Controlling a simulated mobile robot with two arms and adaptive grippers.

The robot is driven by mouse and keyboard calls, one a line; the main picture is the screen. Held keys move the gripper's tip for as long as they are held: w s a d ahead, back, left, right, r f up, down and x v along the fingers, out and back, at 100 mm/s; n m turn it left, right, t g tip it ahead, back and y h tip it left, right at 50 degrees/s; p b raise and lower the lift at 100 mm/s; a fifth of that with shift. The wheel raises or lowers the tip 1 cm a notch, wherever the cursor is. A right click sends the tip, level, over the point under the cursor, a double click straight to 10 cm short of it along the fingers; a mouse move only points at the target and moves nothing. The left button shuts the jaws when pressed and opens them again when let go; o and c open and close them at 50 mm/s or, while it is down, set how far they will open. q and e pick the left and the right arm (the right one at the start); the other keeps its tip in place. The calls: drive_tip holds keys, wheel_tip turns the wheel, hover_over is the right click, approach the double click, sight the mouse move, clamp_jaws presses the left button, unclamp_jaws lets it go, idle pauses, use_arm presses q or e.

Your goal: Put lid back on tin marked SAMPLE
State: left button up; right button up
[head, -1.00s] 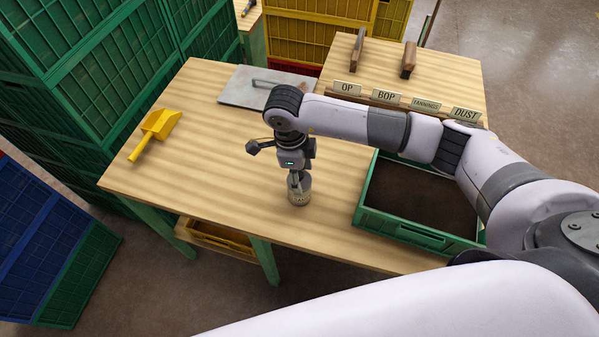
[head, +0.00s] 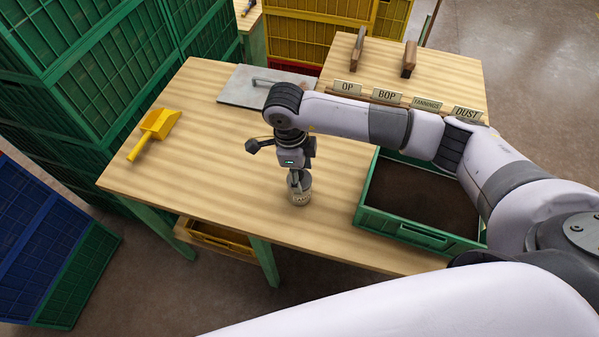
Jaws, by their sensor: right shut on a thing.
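The tin (head: 300,197) stands upright on the wooden table, left of the green crate. Its label is too small to read surely. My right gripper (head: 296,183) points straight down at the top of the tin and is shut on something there. The held thing is probably the lid, but the fingers hide it, and I cannot tell whether it is seated on the rim. My left gripper is not in view.
A green crate (head: 421,236) with dark contents stands to the right of the tin. A yellow scoop (head: 153,133) lies at the left, and a grey metal plate (head: 240,88) at the back. Name cards such as OP (head: 347,88) stand behind the crate. The table's front left is clear.

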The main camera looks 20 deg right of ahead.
drive_tip(key=shift+f+b, duration=0.2)
drive_tip(key=shift+b, duration=0.45)
idle(1.2)
idle(0.3)
drive_tip(key=o, duration=1)
drive_tip(key=shift+o, duration=0.4)
drive_tip(key=o, duration=0.4)
drive_tip(key=shift+r, duration=0.15)
drive_tip(key=shift+r+p, duration=1.8)
drive_tip(key=shift+r, duration=1.6)
